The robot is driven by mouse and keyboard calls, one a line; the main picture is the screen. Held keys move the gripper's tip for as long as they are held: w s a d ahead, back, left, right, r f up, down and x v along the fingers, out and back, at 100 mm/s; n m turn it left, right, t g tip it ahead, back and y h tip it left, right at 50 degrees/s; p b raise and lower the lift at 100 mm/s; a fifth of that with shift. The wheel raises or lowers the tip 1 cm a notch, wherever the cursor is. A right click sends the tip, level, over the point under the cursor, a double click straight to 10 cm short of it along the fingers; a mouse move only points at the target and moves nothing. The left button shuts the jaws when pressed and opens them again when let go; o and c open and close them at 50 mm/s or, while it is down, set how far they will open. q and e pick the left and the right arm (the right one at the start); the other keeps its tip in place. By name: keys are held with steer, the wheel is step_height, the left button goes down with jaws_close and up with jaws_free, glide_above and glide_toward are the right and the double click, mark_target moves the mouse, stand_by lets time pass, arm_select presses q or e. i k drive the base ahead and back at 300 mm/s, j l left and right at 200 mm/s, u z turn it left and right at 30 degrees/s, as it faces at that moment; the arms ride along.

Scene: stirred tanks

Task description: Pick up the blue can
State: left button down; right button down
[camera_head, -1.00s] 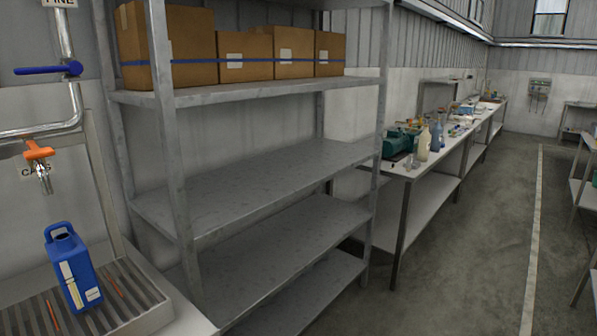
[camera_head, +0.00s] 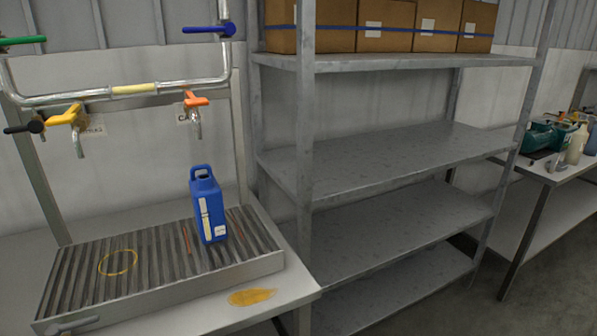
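The blue can (camera_head: 209,208) stands upright on the slatted drip tray (camera_head: 262,266), toward its right end. It has a handle at the top and pale labels on its side. It is below the tap with the orange handle (camera_head: 196,101). Neither of my grippers shows in the head view.
A tap with a yellow handle (camera_head: 66,117) hangs from the pipe at left. A yellow ring (camera_head: 118,262) lies on the tray, and a yellow-brown spill (camera_head: 251,297) is on the bench front. A grey metal rack (camera_head: 385,160) stands right of the bench, its lower shelves empty.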

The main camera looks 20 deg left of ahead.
mark_target(206, 194)
steer(key=u, duration=1.25)
steer(key=i+j+z, duration=0.1)
steer(key=j, duration=0.15)
steer(key=i+j+z, duration=0.1)
steer(key=j, duration=0.15)
